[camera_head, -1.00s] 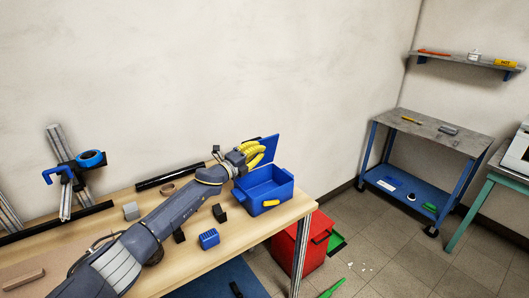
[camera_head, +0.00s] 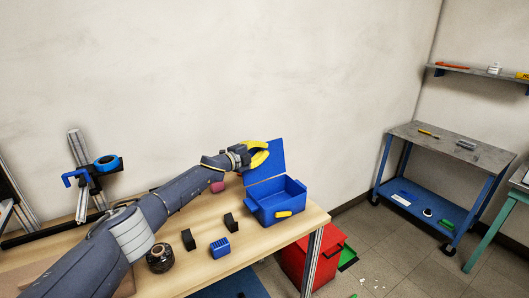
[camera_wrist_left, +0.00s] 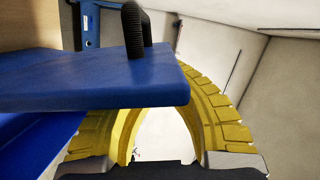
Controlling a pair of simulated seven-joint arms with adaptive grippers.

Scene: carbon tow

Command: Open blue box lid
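My left gripper (camera_head: 260,154), with yellow fingers, is at the lid's upper left edge. In the left wrist view a blue panel, apparently the lid (camera_wrist_left: 100,82), crosses in front of the yellow fingers (camera_wrist_left: 185,95) and hides their tips. I cannot tell whether they touch or grip it. My right gripper is out of view.
Black blocks (camera_head: 189,240), a blue block (camera_head: 220,247), a dark jar (camera_head: 160,258) and a reddish piece (camera_head: 217,187) are on the table (camera_head: 255,245). A red bin (camera_head: 306,262) stands beyond the table's right end. A metal-topped cart (camera_head: 440,147) is further right.

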